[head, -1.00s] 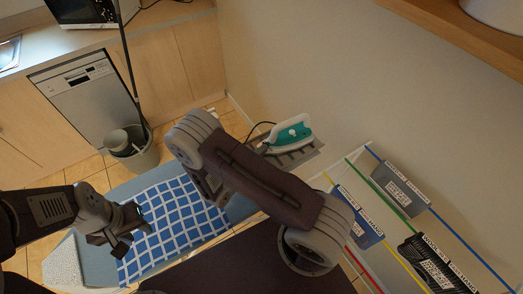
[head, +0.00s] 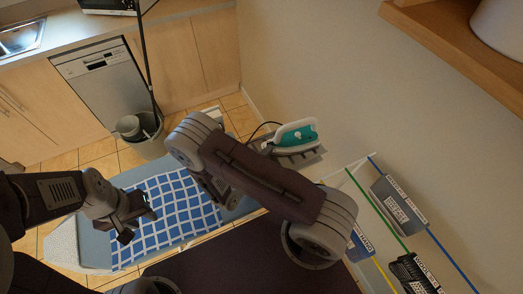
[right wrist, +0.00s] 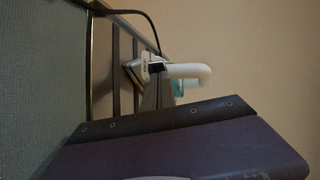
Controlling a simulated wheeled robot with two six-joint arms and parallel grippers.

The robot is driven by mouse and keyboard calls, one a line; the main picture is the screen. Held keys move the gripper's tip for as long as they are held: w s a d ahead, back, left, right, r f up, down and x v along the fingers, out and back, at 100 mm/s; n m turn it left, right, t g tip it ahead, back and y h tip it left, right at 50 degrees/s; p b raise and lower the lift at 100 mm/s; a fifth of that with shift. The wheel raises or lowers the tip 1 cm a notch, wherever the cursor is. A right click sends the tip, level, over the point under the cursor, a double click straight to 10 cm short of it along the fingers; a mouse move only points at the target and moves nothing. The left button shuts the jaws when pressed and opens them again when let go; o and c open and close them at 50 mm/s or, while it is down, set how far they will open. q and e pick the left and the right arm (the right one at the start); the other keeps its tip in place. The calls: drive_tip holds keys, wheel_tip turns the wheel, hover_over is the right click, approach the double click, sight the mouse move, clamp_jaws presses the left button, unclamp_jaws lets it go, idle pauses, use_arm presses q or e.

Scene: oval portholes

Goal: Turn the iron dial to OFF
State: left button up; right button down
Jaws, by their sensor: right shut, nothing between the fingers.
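The iron (head: 297,135) is white and teal and sits on the slatted metal rest (head: 300,157) at the end of the ironing board. It also shows in the right wrist view (right wrist: 185,71), with its white handle to the right. My right arm crosses in front of the board. My right gripper (head: 230,196) is mostly hidden behind that arm, shut and empty, left of and below the iron in the head view. My left gripper (head: 138,214) is open and empty above the blue-and-white checked cloth (head: 180,205).
The ironing board (head: 97,247) lies under the cloth. A black cord (head: 263,126) runs from the iron. A grey bucket (head: 150,140) with a mop stands beyond the board. Labelled boxes (head: 399,203) sit between coloured lines at right. A wooden shelf (head: 470,40) juts out upper right.

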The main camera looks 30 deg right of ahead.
drive_tip(key=shift+s+d, duration=0.2)
drive_tip(key=shift+d, duration=0.5)
use_arm(q)
drive_tip(key=shift+d+r+p, duration=0.1)
drive_tip(key=shift+r+p, duration=0.25)
drive_tip(key=shift+r, duration=0.1)
use_arm(e)
drive_tip(key=shift+d, duration=0.1)
drive_tip(key=shift+w, duration=0.1)
use_arm(q)
drive_tip(key=shift+d+r, duration=0.1)
drive_tip(key=shift+d, duration=0.2)
use_arm(e)
drive_tip(key=shift+d, duration=0.3)
drive_tip(key=shift+a, duration=0.1)
drive_tip(key=shift+w+a, duration=0.4)
drive_tip(key=shift+w, duration=0.25)
